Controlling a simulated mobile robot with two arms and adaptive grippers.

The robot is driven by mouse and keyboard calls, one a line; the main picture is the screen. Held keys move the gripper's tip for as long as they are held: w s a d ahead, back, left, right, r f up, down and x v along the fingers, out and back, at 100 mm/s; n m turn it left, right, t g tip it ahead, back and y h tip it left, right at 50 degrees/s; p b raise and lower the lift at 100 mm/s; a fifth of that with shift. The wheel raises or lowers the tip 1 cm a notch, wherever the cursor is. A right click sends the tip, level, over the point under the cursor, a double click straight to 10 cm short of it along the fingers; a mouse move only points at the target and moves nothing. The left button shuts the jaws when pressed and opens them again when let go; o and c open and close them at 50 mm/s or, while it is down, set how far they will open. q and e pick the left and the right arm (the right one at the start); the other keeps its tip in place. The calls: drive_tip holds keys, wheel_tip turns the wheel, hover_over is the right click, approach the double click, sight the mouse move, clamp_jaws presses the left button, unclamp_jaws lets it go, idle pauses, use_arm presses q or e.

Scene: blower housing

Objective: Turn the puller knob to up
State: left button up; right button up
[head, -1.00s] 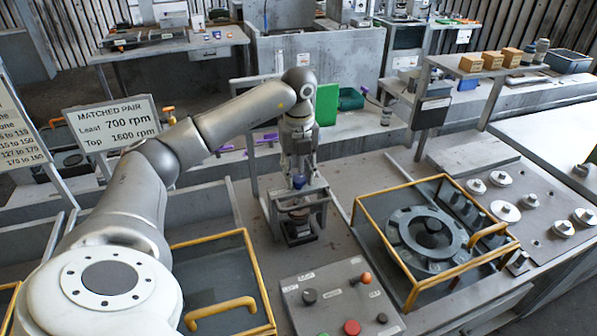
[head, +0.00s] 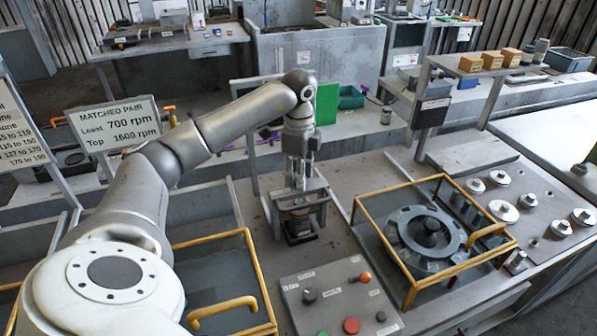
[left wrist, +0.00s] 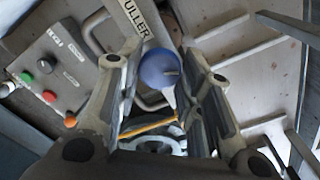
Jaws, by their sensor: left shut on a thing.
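The puller knob is a blue ball (left wrist: 159,68) at the middle of the left wrist view, beside a light bar lettered "ULLER" (left wrist: 130,18). My left gripper (left wrist: 165,62) has a finger on each side of the ball and is shut on it. In the head view my left gripper (head: 297,184) points down at the top of the small grey puller frame (head: 322,207). There the fingers hide the knob. My right gripper is not in view.
A control panel (head: 330,325) with coloured buttons stands in front of the puller. A yellow-railed guard (head: 380,210) around a round housing (head: 400,225) is to the right. Another yellow-railed bay (head: 215,238) is to the left. A speed sign (head: 112,120) stands at the left.

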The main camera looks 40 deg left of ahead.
use_arm(q)
drive_tip(key=n, duration=0.4)
drive_tip(key=shift+n, duration=0.4)
idle(0.4)
drive_tip(key=o, duration=1)
drive_tip(key=shift+o, duration=0.2)
drive_tip(key=shift+r, duration=0.1)
wheel_tip(320, 180, up, 12)
idle(0.4)
